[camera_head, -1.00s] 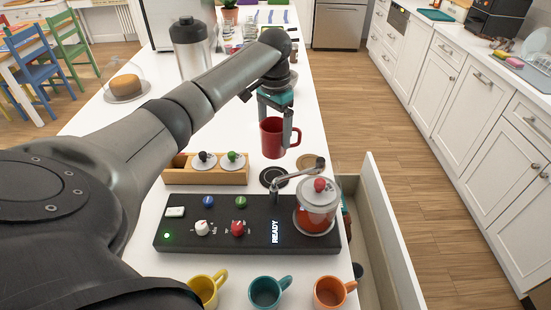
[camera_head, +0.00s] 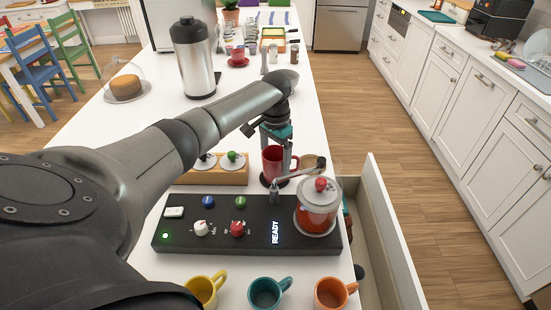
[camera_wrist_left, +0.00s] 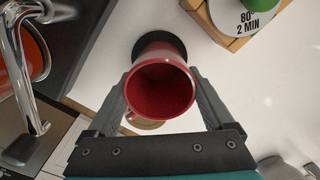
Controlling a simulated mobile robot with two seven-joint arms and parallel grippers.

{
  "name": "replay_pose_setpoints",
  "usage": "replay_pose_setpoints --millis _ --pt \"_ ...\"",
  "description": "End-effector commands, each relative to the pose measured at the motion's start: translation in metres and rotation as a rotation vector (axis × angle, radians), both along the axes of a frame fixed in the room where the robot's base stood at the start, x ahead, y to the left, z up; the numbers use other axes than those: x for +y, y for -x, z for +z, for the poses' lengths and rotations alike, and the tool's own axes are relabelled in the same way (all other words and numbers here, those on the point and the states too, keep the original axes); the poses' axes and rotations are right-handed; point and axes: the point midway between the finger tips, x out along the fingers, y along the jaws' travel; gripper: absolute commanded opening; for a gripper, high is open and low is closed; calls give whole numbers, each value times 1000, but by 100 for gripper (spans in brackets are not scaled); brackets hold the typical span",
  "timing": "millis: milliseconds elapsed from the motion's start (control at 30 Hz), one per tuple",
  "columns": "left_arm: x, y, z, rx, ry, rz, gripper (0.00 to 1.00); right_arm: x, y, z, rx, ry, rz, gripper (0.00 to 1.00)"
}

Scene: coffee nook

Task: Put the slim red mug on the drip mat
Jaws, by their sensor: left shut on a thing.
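The slim red mug (camera_head: 271,157) is upright in my left gripper (camera_head: 277,160). In the left wrist view the mug (camera_wrist_left: 160,92) sits between the two fingers, which are shut on it, and its open top faces the camera. A dark round mat (camera_wrist_left: 172,41) shows behind the mug there, partly hidden by it. In the head view the mug's base is at this mat, just behind the black machine; I cannot tell whether it touches. My right gripper is not in view.
A wooden box (camera_head: 235,176) is left of the mug. A tan coaster (camera_wrist_left: 147,123) lies near it. Yellow, teal and orange mugs stand in front. A drawer (camera_head: 385,230) is open at right.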

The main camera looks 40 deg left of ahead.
Motion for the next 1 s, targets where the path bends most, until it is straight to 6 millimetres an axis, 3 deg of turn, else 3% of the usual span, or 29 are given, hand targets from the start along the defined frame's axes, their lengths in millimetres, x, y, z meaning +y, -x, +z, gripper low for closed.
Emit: replay_pose_setpoints --millis 33,67,167,433,567,1000 --pt "0 0 -2 0 1 0 14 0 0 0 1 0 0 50" --pt "0 0 -2 1 1 0 87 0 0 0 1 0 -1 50" --pt "0 0 -2 1 0 0 98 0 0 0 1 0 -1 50" --pt "0 0 -1 0 0 0 100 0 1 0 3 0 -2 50" --pt "0 -1 11 -2 0 0 100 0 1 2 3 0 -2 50" --pt "0 -1 99 -3 1 1 100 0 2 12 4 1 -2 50"
